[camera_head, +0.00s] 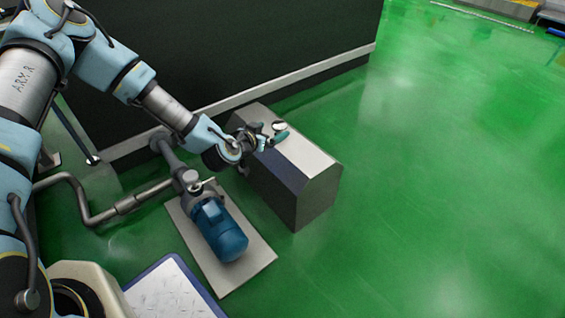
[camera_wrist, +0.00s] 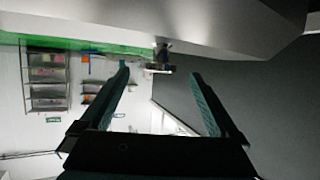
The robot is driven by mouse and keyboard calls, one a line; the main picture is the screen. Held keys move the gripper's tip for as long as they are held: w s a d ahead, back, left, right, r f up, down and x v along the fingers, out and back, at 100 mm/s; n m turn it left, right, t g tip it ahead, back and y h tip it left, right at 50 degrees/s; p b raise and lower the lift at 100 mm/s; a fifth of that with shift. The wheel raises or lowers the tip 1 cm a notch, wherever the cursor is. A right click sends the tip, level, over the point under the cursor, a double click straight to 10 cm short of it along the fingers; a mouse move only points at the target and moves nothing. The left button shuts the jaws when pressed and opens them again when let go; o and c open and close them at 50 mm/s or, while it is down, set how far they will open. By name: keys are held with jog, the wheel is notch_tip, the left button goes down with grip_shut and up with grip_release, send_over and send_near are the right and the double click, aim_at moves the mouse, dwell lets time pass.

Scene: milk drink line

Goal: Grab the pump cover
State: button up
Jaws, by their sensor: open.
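The pump cover appears to be the angular grey box (camera_head: 318,185), standing on the green floor right of the pump. Its pale top face catches light. In the wrist view the grey cover surface (camera_wrist: 235,28) fills the top of the picture. A small dark handle-like part (camera_wrist: 161,57) sticks out from it. My gripper (camera_head: 272,138) is at the upper end of the box, close to its top. In the wrist view my gripper (camera_wrist: 160,72) is open, with the handle-like part in line with the gap between the fingertips. I cannot tell whether they touch.
The blue pump motor (camera_head: 219,229) sits uncovered on a pale base plate (camera_head: 254,262), with grey pipes (camera_head: 125,204) at its left. A dark wall (camera_head: 230,45) stands behind the box. Green floor (camera_head: 440,180) is clear on the right.

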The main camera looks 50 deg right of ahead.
aim_at(276, 127)
jog(key=b+x, duration=0.2)
jog(key=x, duration=0.2)
jog(key=shift+d+f, duration=0.2)
jog(key=shift+f, duration=0.05)
jog(key=shift+w+d+b, duration=0.15)
jog(key=shift+d+b, duration=0.15)
jog(key=shift+d, duration=0.05)
grip_shut()
dwell(0.4)
jog(key=shift+r, duration=0.15)
